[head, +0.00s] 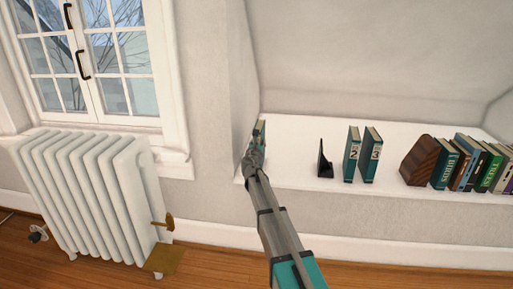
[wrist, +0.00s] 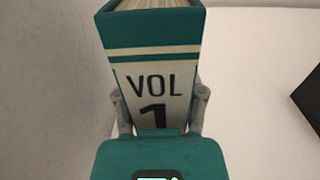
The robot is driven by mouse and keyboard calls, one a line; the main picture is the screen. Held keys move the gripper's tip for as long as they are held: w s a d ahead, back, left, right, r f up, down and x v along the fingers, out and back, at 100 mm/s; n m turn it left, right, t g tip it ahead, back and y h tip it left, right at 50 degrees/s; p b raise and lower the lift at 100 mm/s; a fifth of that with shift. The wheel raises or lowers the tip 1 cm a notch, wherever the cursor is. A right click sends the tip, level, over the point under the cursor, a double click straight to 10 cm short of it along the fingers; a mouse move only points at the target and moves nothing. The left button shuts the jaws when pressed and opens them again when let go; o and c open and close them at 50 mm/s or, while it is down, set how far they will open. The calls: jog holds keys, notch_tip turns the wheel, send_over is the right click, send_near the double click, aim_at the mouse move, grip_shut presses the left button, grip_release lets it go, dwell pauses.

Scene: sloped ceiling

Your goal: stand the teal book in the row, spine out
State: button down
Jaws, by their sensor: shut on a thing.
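The teal book (wrist: 155,60) shows its spine, marked "VOL 1", to the wrist camera, with cream bands and pale page edges on top. My gripper (wrist: 158,108) is shut on it, one finger on each side of the spine. In the head view the book (head: 260,127) is mostly hidden behind my gripper (head: 254,158), at the left end of the white ledge (head: 295,150), near the side wall. Whether its base touches the ledge is hidden. Two teal books, marked 2 (head: 351,157) and 3 (head: 371,157), stand upright side by side, spines out, farther right.
A black bookend (head: 324,162) stands just left of book 2, with bare ledge between it and my gripper. A brown wooden block (head: 418,161) and several leaning books (head: 470,160) fill the right. A white radiator (head: 85,190) stands under the window at left.

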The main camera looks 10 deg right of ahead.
jog(key=shift+f, duration=0.1)
dwell(0.3)
jog(key=shift+c, duration=0.8)
grip_release()
jog(key=v, duration=1.2)
